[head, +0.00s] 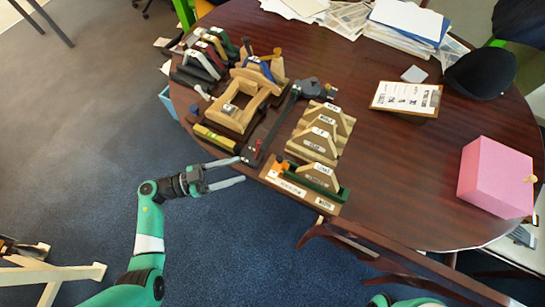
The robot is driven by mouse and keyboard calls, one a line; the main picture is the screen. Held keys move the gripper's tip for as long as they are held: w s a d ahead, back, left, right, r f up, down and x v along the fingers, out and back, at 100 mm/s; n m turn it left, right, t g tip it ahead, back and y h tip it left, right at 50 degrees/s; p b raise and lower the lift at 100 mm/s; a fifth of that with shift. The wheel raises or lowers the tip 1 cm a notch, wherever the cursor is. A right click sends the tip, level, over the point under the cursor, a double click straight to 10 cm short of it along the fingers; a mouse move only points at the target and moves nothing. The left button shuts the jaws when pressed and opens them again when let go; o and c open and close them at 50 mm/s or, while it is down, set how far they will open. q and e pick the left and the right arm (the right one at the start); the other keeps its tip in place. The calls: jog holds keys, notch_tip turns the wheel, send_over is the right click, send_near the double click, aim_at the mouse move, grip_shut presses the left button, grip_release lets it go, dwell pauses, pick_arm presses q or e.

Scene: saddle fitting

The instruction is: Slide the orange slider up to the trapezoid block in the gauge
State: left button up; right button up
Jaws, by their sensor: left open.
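The gauge (325,204) is a labelled wooden board with a green strip, lying at the near edge of the round table. The small orange slider (280,164) sits at its left end. A pale wooden trapezoid block (320,171) stands in the gauge to the right of the slider, with a gap apparent between them. My left gripper (241,170) is open and empty, left of the gauge near the table's edge, its fingers pointing right towards the slider and not touching it. My right gripper is out of view.
Several labelled trapezoid blocks (320,128) stand behind the gauge. A dark bar-like tool (271,124) and a wooden frame (238,105) lie left of them. A yellow level (214,138) is behind my gripper.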

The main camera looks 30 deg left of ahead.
aim_at(278, 170)
pick_arm(q)
jog(key=b+x, duration=0.1)
jog(key=x, duration=0.2)
jog(key=b+x, duration=0.1)
jog(key=x, duration=0.3)
jog(key=b+x, duration=0.1)
jog(key=x, duration=0.2)
jog(key=shift+w+d+f, duration=0.1)
jog(key=shift+d+f, duration=0.15)
jog(key=shift+f, duration=0.05)
jog(key=shift+w+d+r, duration=0.15)
jog(key=shift+w+d, duration=0.2)
jog(key=shift+w, duration=0.05)
grip_shut()
dwell(0.6)
